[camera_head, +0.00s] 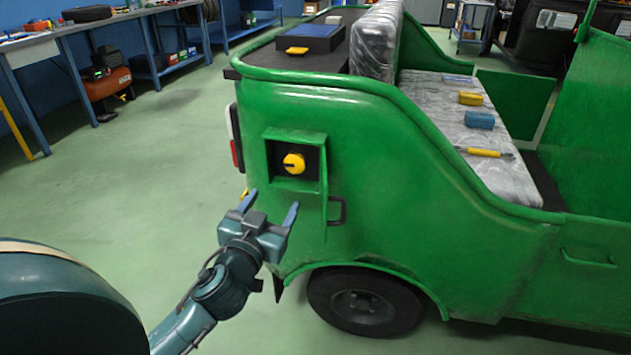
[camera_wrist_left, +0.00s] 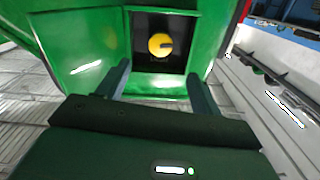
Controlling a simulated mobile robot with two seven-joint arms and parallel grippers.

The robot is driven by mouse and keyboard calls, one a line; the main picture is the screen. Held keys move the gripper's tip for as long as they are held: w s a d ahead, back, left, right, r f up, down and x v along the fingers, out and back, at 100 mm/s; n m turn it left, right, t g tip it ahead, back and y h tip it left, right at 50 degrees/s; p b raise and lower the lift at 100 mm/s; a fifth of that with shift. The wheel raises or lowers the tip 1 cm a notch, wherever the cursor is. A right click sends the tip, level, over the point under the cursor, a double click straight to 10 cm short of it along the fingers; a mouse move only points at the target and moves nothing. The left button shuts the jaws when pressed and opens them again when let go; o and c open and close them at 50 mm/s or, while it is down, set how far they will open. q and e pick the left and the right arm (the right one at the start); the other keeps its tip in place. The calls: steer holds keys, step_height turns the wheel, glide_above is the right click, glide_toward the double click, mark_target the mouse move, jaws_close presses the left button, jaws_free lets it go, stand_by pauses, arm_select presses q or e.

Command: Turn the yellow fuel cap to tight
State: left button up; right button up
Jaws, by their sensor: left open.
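The yellow fuel cap (camera_head: 294,163) sits in a dark square recess in the side of the green rickshaw (camera_head: 390,200). My right gripper is in neither view.
A rear wheel (camera_head: 363,302) is below. A workbench (camera_head: 75,28) and an orange compressor (camera_head: 106,80) stand at the back left. The green floor left of the rickshaw is clear.

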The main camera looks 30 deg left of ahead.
mark_target(293, 167)
arm_select(q)
steer(key=x, duration=1.3)
steer(key=shift+s+a, duration=0.1)
steer(key=shift+a, duration=0.05)
steer(key=c, duration=1)
